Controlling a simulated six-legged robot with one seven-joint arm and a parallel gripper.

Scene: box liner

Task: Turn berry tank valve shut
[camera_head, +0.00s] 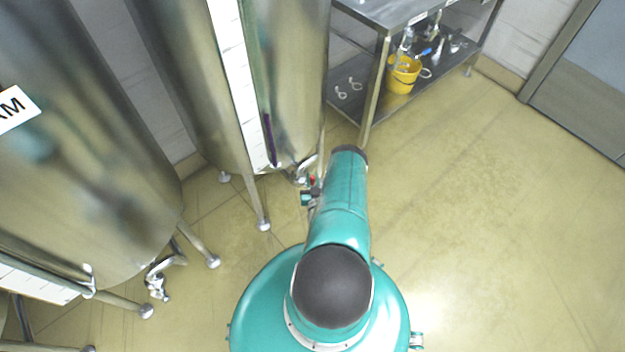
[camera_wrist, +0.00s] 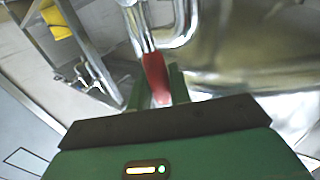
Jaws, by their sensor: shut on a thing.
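The tank (camera_head: 292,70) with a purple streak in its level strip stands on legs at the upper middle of the head view. Its label is not readable here, so I cannot confirm it is the berry tank. A metal outlet pipe with a valve (camera_head: 301,175) sits low at its front. The red valve handle (camera_wrist: 154,72) shows in the wrist view, beside the bent shiny pipe (camera_wrist: 180,36). My gripper (camera_wrist: 157,88) is shut on the handle, one green finger on each side. In the head view my gripper (camera_head: 309,197) is partly hidden by my arm.
A second tank (camera_head: 70,170) with a partly seen label stands at left, its outlet valve (camera_head: 158,278) low down. A metal shelf table (camera_head: 385,15) holds a yellow bucket (camera_head: 403,76) and fittings. Floor at right is clear up to the door (camera_head: 590,85).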

